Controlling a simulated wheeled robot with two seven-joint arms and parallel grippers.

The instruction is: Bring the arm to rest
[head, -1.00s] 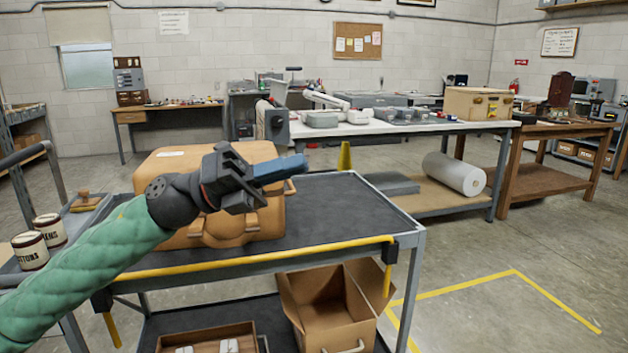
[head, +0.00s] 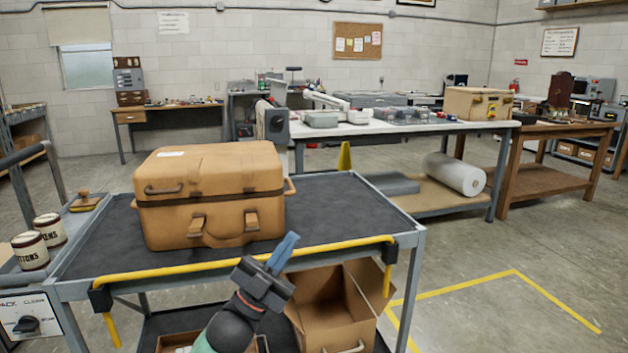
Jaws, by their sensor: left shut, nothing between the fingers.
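My left gripper (head: 283,253) is low in the head view, in front of the cart's near edge. Its fingers are shut with nothing between them and point up and to the right. The rest of my left arm runs down out of the picture. A tan case (head: 215,183) stands closed on the dark cart top (head: 340,205), behind the gripper and apart from it. My right gripper is not in view.
A yellow bar (head: 190,267) runs along the cart's near edge. An open cardboard box (head: 340,325) sits on the lower shelf, close to the gripper. Two labelled tins (head: 30,251) stand at left. Floor at right is clear inside yellow tape (head: 465,285).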

